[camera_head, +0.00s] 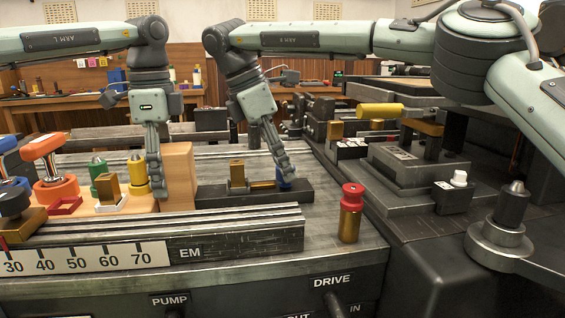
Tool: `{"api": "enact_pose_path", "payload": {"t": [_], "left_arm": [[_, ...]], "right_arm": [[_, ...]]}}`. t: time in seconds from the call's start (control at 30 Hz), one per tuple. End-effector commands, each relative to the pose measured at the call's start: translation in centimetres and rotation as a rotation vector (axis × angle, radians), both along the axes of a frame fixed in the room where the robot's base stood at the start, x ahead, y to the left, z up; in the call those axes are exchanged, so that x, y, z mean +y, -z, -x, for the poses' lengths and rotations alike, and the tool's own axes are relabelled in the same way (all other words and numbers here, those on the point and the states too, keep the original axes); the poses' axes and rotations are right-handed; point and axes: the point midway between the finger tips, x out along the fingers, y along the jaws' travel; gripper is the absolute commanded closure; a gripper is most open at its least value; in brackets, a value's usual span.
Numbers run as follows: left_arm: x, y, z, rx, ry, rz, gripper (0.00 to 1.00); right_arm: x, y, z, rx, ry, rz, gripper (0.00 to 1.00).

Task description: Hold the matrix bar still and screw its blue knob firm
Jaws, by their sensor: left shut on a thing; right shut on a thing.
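The matrix bar (215,194) appears to be the long dark bar lying on the metal bed. It carries a brass block (237,172) and a short brass rod (262,185). The blue knob (285,184) is at its right part, mostly covered by my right gripper (284,175), which points down and is shut on it. My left gripper (155,190) points down at the left edge of an upright tan block (179,175), left of the bar. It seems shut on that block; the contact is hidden.
A red-topped brass post (350,212) stands right of the bar. Orange (55,187), green (105,185) and yellow (136,174) pieces crowd the left. A numbered rail (205,235) runs along the front. Dark machine blocks (405,165) fill the right.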

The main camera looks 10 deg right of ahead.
Motion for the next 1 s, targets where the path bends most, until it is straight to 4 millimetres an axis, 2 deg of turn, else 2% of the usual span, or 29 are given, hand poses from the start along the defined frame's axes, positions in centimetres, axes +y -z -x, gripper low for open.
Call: {"api": "enact_pose_path", "payload": {"t": [0.17, 0.2, 0.37, 0.73, 0.87, 1.0], "left_arm": [[-0.2, 0.1, 0.0, 0.0, 0.003, 0.002, 0.96], [-0.2, 0.1, 0.0, 0.0, 0.003, 0.002, 0.96], [-0.2, 0.1, 0.0, 0.001, 0.003, 0.002, 0.96], [-0.2, 0.0, 0.0, 0.001, 0.002, 0.003, 0.96], [-0.1, 0.0, 0.0, 0.001, 0.002, 0.003, 0.96], [-0.1, 0.0, 0.0, 0.001, 0.002, 0.003, 0.96]], "right_arm": [[0.2, -0.1, 0.0, -0.003, -0.003, -0.004, 0.98], [0.2, -0.1, 0.0, -0.002, -0.004, -0.004, 0.66], [0.1, -0.1, 0.0, -0.002, -0.003, -0.003, 0.47], [0.3, -0.6, 0.0, -0.002, -0.002, -0.001, 0.47], [1.1, -2.3, 0.0, -0.003, -0.003, -0.001, 0.47], [2.3, -5.2, 0.1, -0.004, -0.003, -0.001, 0.47]]}}
